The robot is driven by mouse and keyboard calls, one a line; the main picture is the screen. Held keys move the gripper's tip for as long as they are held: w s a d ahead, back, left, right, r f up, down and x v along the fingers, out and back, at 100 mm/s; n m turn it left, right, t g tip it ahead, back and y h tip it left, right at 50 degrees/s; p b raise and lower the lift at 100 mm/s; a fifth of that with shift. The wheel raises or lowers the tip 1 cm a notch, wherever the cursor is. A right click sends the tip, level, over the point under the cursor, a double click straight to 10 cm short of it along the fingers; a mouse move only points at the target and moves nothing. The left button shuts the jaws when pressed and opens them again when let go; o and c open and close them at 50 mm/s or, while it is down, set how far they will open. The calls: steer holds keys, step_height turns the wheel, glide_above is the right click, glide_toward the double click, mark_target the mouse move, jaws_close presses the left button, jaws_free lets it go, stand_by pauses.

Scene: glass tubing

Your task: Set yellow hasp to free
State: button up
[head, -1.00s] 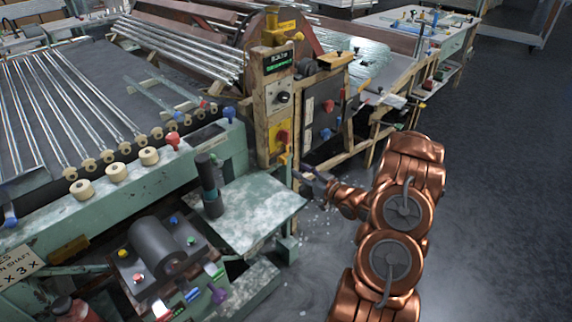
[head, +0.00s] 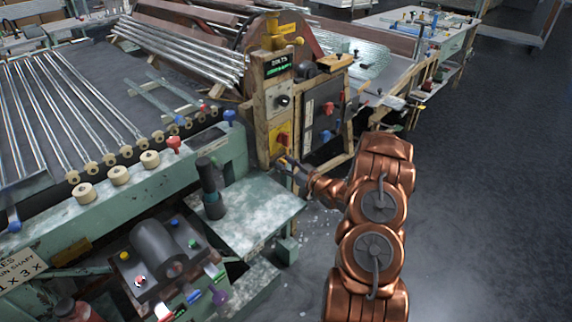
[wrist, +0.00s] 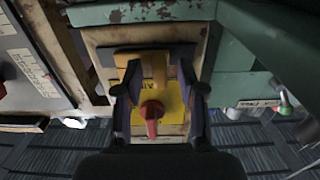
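A yellow plate (wrist: 174,98) with a red knob (wrist: 152,112) is on a worn cream panel. A yellow-ochre bar (wrist: 140,58), which looks like the hasp, crosses the plate's upper end in the wrist view; its exact position setting I cannot tell. In the head view the yellow plate (head: 277,136) shows low on the wooden control post, and the bar cannot be made out. My gripper (wrist: 160,103) is open, its dark fingers on either side of the plate and knob. I cannot tell whether they touch anything. In the head view my gripper (head: 286,163) is just below the plate.
A green bench (head: 245,215) with a dark upright cylinder (head: 211,188) stands left of my gripper. A dark panel (head: 322,110) with red and blue knobs is to the right. Green framework (wrist: 275,45) borders the panel at right in the wrist view. Open floor lies right of my arm.

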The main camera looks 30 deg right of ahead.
steer(key=shift+c, duration=0.4)
jaws_close()
